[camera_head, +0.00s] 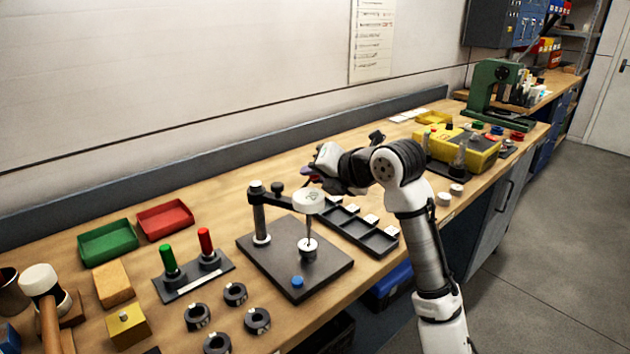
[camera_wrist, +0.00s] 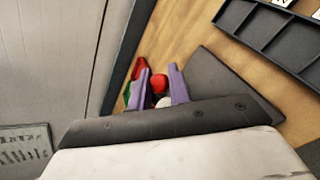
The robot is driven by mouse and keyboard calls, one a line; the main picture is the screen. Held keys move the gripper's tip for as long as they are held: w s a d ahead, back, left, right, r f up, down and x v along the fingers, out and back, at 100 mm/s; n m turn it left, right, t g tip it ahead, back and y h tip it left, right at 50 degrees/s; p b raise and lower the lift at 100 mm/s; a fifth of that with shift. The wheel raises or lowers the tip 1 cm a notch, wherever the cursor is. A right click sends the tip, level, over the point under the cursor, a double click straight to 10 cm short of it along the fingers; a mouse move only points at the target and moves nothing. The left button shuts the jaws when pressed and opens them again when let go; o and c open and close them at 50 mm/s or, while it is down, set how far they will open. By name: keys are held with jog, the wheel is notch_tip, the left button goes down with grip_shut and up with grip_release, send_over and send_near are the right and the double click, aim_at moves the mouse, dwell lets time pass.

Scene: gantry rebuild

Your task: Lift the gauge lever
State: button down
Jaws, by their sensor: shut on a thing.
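A pale part of the gauge shows below the knob. The rest of the lever is hidden.
A dark compartment tray (camera_head: 355,234) with white pieces lies right of the gauge. A stand with green and red plugs (camera_head: 193,275) and several black rings (camera_head: 235,294) lie left and in front. Green and red trays (camera_head: 165,221) sit farther back.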

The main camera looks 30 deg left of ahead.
jog(key=h+p, duration=0.1)
jog(key=a+r+h+p, duration=0.1)
jog(key=shift+a+r+n+h, duration=0.25)
jog(key=shift+n+h, duration=0.05)
jog(key=shift+n, duration=0.1)
jog(key=shift+s+a+r+h+p, duration=0.15)
jog(key=shift+a+h+p, duration=0.25)
jog(key=shift+h+p, duration=0.5)
jog(key=shift+a+n+h+p, duration=0.4)
jog(key=shift+a+h+p, duration=0.2)
jog(key=shift+h+p, duration=0.45)
jog(key=shift+a+p, duration=0.15)
jog(key=shift+p, duration=0.15)
jog(key=shift+f, duration=0.25)
jog(key=c, duration=1.3)
grip_release()
jog(key=shift+r, duration=0.1)
jog(key=b+v, duration=0.2)
jog(key=v, duration=1.1)
jog(key=shift+r+b, duration=0.35)
jog(key=shift+r, duration=0.1)
